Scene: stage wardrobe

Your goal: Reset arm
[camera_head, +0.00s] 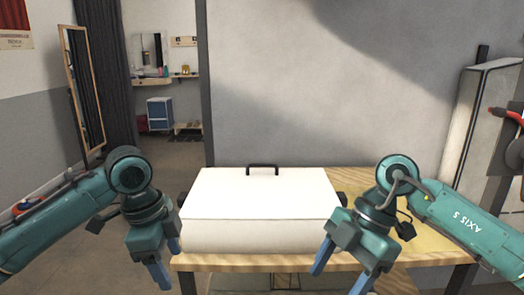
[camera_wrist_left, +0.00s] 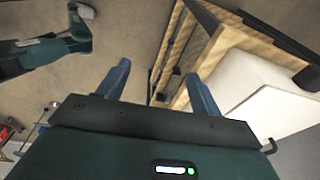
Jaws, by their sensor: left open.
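My left gripper (camera_head: 165,276) hangs down at the front left of the table, beside the white box's left end. In the left wrist view its two blue fingers (camera_wrist_left: 158,80) are spread apart with nothing between them. My right gripper (camera_head: 336,282) points down in front of the box's right end. Its two blue fingers are apart and nothing shows between them. Both arms are bent and come in from the sides.
A white box (camera_head: 258,236) with a closed lid and black handle (camera_head: 262,168) sits on the wooden table (camera_head: 350,181). It also shows in the left wrist view (camera_wrist_left: 245,80). A mirror (camera_head: 84,85) stands at the left.

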